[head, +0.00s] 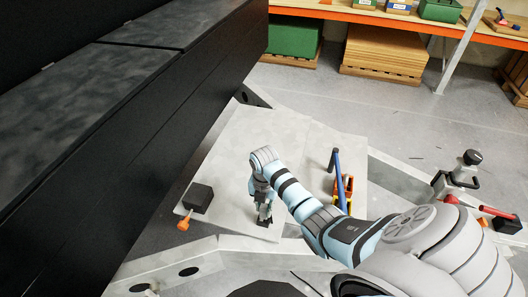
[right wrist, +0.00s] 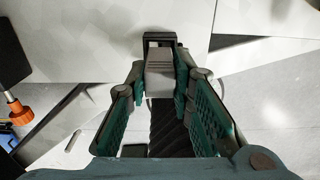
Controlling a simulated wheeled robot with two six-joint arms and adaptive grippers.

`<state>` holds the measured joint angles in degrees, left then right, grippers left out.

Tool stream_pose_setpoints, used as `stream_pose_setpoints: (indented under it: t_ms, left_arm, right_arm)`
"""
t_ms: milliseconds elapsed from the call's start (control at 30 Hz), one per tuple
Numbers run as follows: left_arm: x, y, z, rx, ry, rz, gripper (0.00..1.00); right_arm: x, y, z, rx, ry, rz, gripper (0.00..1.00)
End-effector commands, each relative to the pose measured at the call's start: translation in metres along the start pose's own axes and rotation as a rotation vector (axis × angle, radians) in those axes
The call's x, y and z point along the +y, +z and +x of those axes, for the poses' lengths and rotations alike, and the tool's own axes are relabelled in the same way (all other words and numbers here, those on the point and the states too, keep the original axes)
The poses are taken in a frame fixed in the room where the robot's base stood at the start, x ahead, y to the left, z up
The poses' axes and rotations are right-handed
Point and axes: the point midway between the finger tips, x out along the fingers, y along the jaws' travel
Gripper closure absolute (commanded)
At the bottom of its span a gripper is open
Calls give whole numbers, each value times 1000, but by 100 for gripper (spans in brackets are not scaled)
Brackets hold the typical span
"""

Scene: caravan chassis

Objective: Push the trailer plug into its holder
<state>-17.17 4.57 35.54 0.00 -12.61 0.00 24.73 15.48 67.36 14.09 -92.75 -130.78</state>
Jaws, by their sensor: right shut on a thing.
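My right gripper (head: 264,206) points down at the light grey plate on the chassis drawbar. In the right wrist view my right gripper (right wrist: 165,80) is shut on a grey ribbed block, which looks like the trailer plug (right wrist: 160,72). A black frame (right wrist: 159,37), which looks like the holder, stands right at the plug's far end. I cannot tell whether the plug touches it or sits inside it. A dark ribbed piece (right wrist: 170,128) shows between the fingers, below the plug. In the head view the gripper mostly hides the plug and holder. My left gripper is out of view.
A black box with an orange knob (head: 184,224) stands left of the gripper. A blue bar (head: 338,180) and orange-yellow parts (head: 346,187) are to its right. A tall black caravan wall (head: 150,130) bounds the left. A coupling with a red handle (head: 497,212) lies far right.

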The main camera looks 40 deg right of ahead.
Motion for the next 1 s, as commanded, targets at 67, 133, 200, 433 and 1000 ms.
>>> stream_pose_setpoints:
  t_ms: [67,133,200,433,1000]
  left_arm:
    - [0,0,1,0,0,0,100]
    - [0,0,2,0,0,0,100]
    - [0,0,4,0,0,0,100]
    - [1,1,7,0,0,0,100]
    - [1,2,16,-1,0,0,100]
  right_arm:
    - [0,0,2,0,0,0,100]
    - [0,0,3,0,0,0,100]
    - [0,0,5,1,-1,0,100]
    - [0,0,11,0,0,0,100]
    - [0,0,26,1,0,0,100]
